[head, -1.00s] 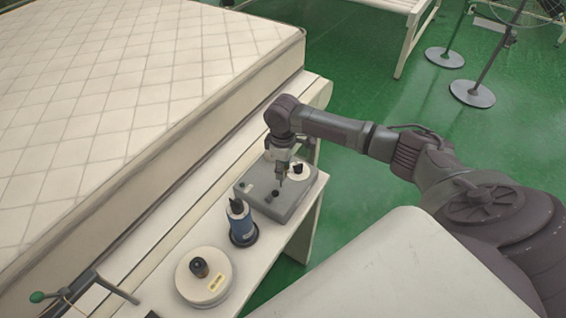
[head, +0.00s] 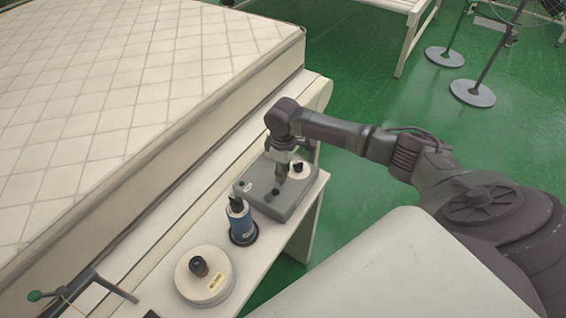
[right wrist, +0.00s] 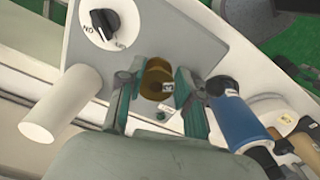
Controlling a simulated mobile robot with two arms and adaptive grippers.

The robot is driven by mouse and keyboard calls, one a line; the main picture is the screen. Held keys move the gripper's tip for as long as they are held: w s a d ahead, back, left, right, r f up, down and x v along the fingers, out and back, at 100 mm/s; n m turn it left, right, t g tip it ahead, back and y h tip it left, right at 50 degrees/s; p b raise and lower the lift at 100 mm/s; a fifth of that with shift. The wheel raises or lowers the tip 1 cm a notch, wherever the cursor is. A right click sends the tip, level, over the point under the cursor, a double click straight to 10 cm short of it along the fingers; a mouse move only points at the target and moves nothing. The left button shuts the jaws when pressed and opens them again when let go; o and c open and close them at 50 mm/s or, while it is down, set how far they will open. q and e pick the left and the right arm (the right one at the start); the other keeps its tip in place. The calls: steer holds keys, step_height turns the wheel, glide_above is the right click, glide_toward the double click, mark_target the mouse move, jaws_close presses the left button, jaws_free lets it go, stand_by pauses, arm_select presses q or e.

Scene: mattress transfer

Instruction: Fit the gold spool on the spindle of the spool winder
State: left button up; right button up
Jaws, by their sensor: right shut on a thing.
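The spool winder is a grey box (head: 305,200) on the white bench, with a white dial and black knob on top; it also shows in the wrist view (right wrist: 190,50). My right gripper (head: 283,176) is low over the box top. In the wrist view its two fingers (right wrist: 157,88) are on either side of the gold spool (right wrist: 156,72), shut on it. The spool is close to the box top. The spindle is hidden, so I cannot tell whether the spool is around it. My left gripper is not in view.
A round white base with a dark post (head: 202,285) is nearer. A large mattress (head: 120,110) lies along the left. In the wrist view a white cylinder (right wrist: 62,105) is left of the fingers.

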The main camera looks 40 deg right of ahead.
mark_target(283, 186)
steer(key=shift+f+b, duration=0.95)
steer(key=shift+f, duration=1.3)
steer(key=o, duration=1.1)
steer(key=shift+c, duration=0.2)
steer(key=shift+r, duration=0.1)
step_height(283, 186, up, 12)
steer(key=shift+f, duration=0.1)
steer(key=shift+s, duration=0.1)
